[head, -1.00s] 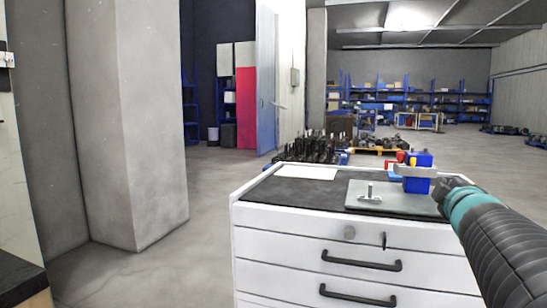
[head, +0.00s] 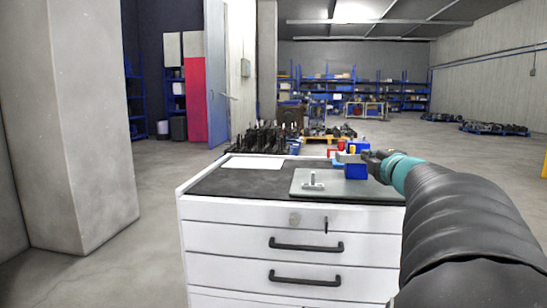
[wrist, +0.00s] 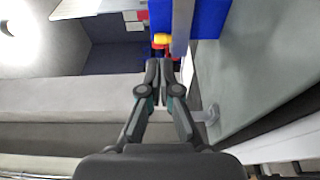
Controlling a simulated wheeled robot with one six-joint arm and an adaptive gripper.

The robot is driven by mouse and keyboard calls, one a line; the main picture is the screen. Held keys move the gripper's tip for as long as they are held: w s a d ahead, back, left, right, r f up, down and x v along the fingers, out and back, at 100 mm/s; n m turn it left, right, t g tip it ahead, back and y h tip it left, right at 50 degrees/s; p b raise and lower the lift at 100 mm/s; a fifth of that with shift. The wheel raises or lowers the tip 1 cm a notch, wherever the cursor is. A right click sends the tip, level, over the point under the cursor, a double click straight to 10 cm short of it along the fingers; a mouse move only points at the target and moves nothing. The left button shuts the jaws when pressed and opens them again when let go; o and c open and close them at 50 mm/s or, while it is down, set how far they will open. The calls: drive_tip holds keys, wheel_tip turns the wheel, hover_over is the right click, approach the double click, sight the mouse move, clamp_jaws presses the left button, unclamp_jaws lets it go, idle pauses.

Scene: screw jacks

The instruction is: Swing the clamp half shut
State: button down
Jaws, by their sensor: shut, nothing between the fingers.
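The clamp (head: 357,171) shows as a blue block with a light grey bar across it, on a grey-green plate (head: 335,189) on the cabinet top. Small red and yellow parts (head: 338,149) show at its far left side. In the wrist view, the blue block (wrist: 208,18) and grey bar (wrist: 182,25) are at the top, right of centre. My gripper (head: 372,156) is at the clamp's right side in the head view and partly covers it. In the wrist view, my fingers (wrist: 158,66) are together and empty, close beside the bar's end. I cannot tell whether they touch it.
A small upright metal fitting (head: 312,181) stands on the plate's left part, near the front. A white sheet (head: 255,163) lies on the dark cabinet top. The white drawer cabinet (head: 240,240) has black handles. Dark parts (head: 262,138) are massed behind it. Open floor lies left.

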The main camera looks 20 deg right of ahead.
sight(353, 148)
drive_tip(key=x, duration=0.6)
drive_tip(key=shift+w+d, duration=0.15)
drive_tip(key=shift+w, duration=0.25)
drive_tip(key=shift+w+d+p, duration=0.1)
drive_tip(key=shift+w+p, duration=0.25)
drive_tip(key=shift+w, duration=0.1)
